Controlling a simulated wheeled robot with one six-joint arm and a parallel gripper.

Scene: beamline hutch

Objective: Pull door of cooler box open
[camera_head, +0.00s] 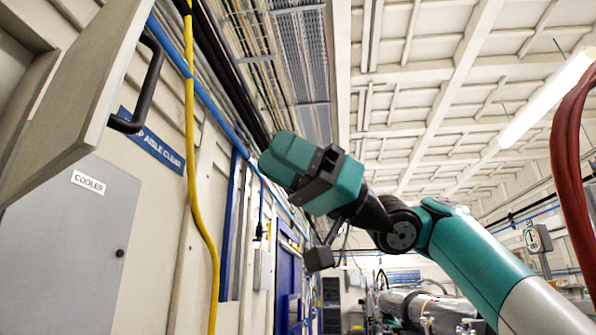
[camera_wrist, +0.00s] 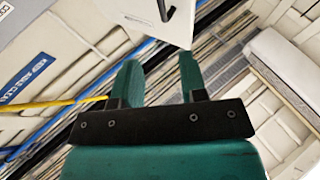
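The grey cooler box (camera_head: 65,245) with a COOLER label is at the lower left in the head view. A pale door panel (camera_head: 75,95) slants out above it, with a dark bar handle (camera_head: 143,88) near its free edge. I cannot tell how panel and box join. In the wrist view the handle (camera_wrist: 165,10) shows at the top, on a white panel (camera_wrist: 172,32), beyond the fingertips. My gripper (camera_head: 278,158) is to the right of the handle and apart from it. Its two teal fingers (camera_wrist: 160,62) are spread with nothing between them.
A yellow hose (camera_head: 192,170) and a blue pipe (camera_head: 170,45) run along the wall beside the handle. A red cable bundle (camera_head: 567,150) hangs at the right. Open air lies between my gripper and the handle.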

